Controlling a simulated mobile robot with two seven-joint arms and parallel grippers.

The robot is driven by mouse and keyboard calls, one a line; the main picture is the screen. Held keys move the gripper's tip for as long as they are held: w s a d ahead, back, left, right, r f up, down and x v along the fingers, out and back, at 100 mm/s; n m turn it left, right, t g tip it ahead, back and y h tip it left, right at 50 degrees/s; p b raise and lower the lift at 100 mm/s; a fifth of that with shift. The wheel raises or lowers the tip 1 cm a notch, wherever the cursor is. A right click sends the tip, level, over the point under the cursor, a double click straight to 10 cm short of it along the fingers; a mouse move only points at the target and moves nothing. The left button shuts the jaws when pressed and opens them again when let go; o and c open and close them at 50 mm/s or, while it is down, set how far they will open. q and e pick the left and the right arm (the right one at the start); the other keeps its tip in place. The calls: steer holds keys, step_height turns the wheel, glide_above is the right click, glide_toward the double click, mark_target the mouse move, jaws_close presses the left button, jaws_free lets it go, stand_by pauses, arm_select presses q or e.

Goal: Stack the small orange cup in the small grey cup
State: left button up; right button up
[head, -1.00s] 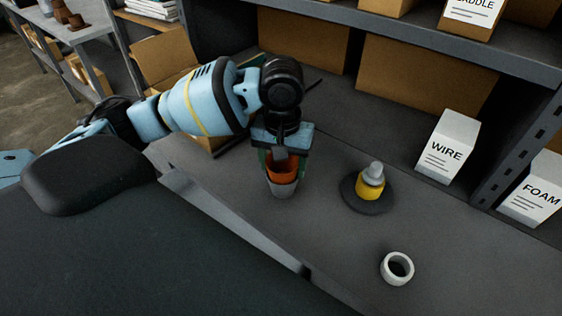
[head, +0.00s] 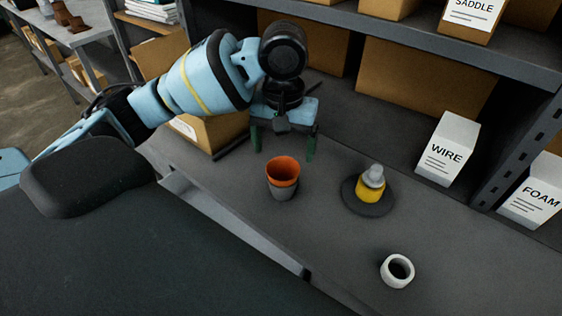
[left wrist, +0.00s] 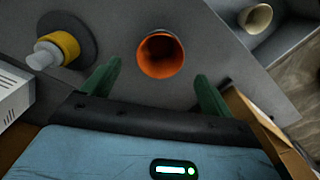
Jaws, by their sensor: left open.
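The small orange cup (head: 283,169) sits upright inside the small grey cup (head: 284,193) on the shelf board. Only the grey cup's lower part shows below the orange one. My left gripper (head: 283,150) is open and empty, just behind and above the cups, apart from them. In the left wrist view the orange cup (left wrist: 161,56) shows its open mouth beyond the two spread green fingers (left wrist: 155,88); the grey cup is mostly hidden behind it there. My right gripper is not in view.
A yellow and grey bottle (head: 371,183) stands on a dark round disc (head: 367,200) right of the cups. Boxes marked WIRE (head: 448,150) and FOAM (head: 534,195) stand at right. A cardboard box (head: 215,132) is left of the gripper.

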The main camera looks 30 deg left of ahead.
arm_select(q)
step_height(320, 180, up, 7)
steer(key=p, duration=0.1)
steer(key=shift+f, duration=0.2)
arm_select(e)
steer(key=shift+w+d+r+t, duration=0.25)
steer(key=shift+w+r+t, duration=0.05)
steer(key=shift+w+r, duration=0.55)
arm_select(q)
steer(key=shift+d+f, duration=0.1)
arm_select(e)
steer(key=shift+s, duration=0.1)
